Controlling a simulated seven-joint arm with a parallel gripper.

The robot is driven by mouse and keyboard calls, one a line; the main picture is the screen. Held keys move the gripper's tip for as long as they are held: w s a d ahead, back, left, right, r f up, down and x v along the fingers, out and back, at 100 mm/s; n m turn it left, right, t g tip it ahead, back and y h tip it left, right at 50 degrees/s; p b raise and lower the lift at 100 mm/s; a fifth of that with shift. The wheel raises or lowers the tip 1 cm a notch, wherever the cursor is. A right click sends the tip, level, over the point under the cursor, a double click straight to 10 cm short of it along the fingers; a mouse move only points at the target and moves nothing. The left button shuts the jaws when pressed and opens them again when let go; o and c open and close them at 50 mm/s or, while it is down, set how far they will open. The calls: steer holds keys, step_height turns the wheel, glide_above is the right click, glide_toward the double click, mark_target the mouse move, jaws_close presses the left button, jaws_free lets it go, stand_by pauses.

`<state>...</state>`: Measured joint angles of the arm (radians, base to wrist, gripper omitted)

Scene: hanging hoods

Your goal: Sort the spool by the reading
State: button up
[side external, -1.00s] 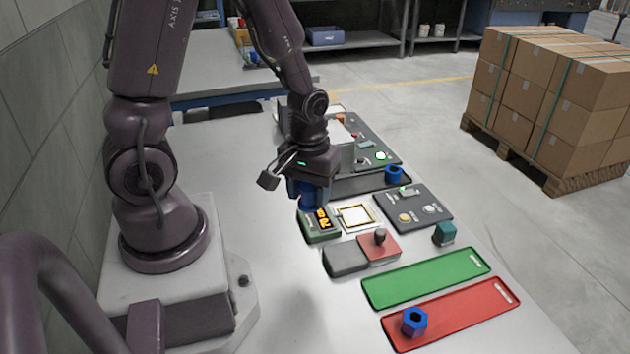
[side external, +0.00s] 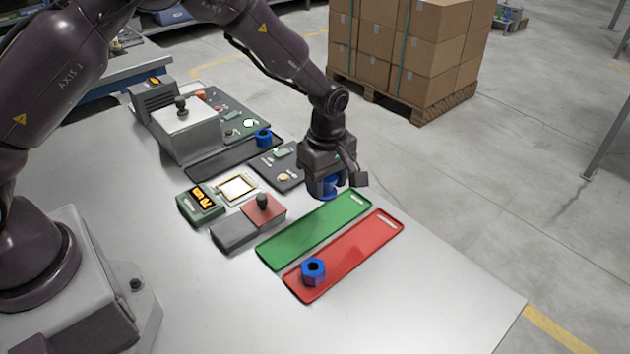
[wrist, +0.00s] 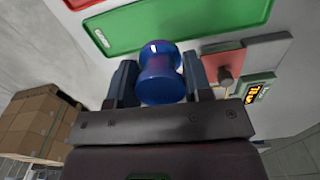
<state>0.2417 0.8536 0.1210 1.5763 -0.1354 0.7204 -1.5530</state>
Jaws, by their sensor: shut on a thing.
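My gripper (side external: 328,190) is shut on a blue spool (side external: 327,187), held above the table near the far end of the green tray. The wrist view shows the spool (wrist: 160,72) between the two fingers. The green tray (side external: 300,240) is empty. The red tray (side external: 350,258) beside it holds a blue hexagonal piece (side external: 314,270) at its near end. The green meter (side external: 200,202) has a lit orange display, too small to read surely; it also shows in the wrist view (wrist: 258,92). A white framed pad (side external: 239,188) lies beside the meter.
A grey and red block with a dark knob (side external: 263,201) stands between meter and green tray. Another blue spool (side external: 264,138) sits on a dark strip (side external: 225,160). Control panels and a grey housing (side external: 185,130) stand behind. The table's near right is clear.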

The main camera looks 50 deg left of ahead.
mark_target(325, 222)
steer(key=shift+f, duration=3.25)
steer(key=shift+f, duration=0.55)
steer(key=o, duration=1.1)
steer(key=shift+r, duration=0.1)
